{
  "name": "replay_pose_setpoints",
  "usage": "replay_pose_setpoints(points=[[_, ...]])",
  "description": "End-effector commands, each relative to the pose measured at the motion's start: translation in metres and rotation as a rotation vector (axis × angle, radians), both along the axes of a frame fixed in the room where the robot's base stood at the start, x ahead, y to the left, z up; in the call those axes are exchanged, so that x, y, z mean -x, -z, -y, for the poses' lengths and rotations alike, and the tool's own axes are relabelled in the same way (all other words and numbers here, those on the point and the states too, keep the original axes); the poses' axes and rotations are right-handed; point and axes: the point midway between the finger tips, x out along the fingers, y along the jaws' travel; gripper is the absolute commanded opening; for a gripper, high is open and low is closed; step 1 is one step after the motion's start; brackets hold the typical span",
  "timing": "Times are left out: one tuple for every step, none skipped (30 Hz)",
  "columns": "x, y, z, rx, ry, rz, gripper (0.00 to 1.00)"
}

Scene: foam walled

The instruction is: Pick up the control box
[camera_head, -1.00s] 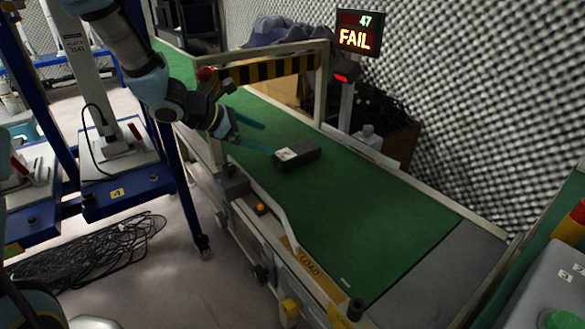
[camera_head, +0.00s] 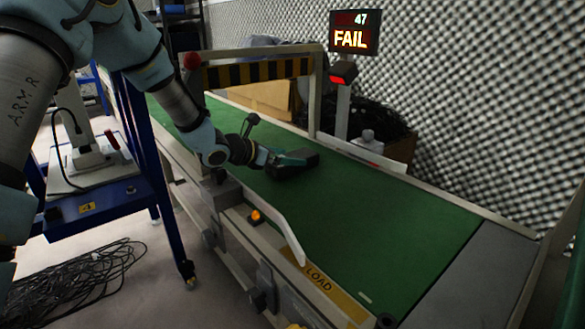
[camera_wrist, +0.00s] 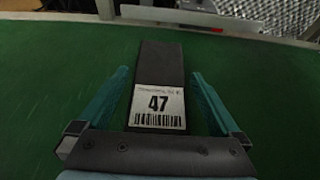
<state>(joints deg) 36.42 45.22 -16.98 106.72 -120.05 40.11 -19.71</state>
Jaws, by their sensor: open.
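The control box is a dark, flat, oblong box (camera_head: 300,160) lying on the green conveyor belt (camera_head: 340,220). In the wrist view the box (camera_wrist: 161,64) carries a white label with "47" and a barcode at its near end. My gripper (camera_wrist: 160,90) is open, with one teal finger on each side of the box's near part. A gap of green belt shows between each finger and the box. In the head view my gripper (camera_head: 285,160) is at the box and hides part of it, including the label.
A sign reading "47 FAIL" (camera_head: 354,33) and a scanner with a red light (camera_head: 343,73) stand behind the belt. A striped gate (camera_head: 255,71) spans the belt at the left. A pale rail (camera_head: 280,228) edges the near side. The belt's right part is clear.

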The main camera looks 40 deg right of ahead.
Motion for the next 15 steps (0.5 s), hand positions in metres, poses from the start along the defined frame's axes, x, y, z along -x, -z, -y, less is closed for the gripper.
replay_pose_setpoints(points=[[0.001,0.006,0.008,0.0,0.001,0.001,1.0],[0.001,0.007,0.011,0.0,0.001,0.001,1.0],[0.001,0.008,0.015,0.0,0.0,0.001,1.0],[0.001,0.009,0.017,0.0,0.0,0.001,1.0],[0.001,0.009,0.019,0.0,0.001,0.0,1.0],[0.001,0.01,0.021,0.0,0.0,0.0,1.0],[0.001,0.01,0.021,0.0,0.0,0.0,1.0],[0.001,0.01,0.022,0.0,0.0,0.0,1.0],[0.001,0.009,0.022,0.0,0.0,0.0,1.0],[0.001,0.009,0.021,0.0,0.0,0.0,1.0],[0.001,0.009,0.021,0.0,0.0,0.0,1.0],[0.001,0.009,0.021,-0.001,0.0,0.0,1.0],[0.001,0.009,0.021,-0.001,0.0,0.0,1.0],[0.001,0.009,0.021,-0.001,0.0,0.0,0.97],[0.001,0.009,0.021,-0.001,0.0,0.0,0.92]])
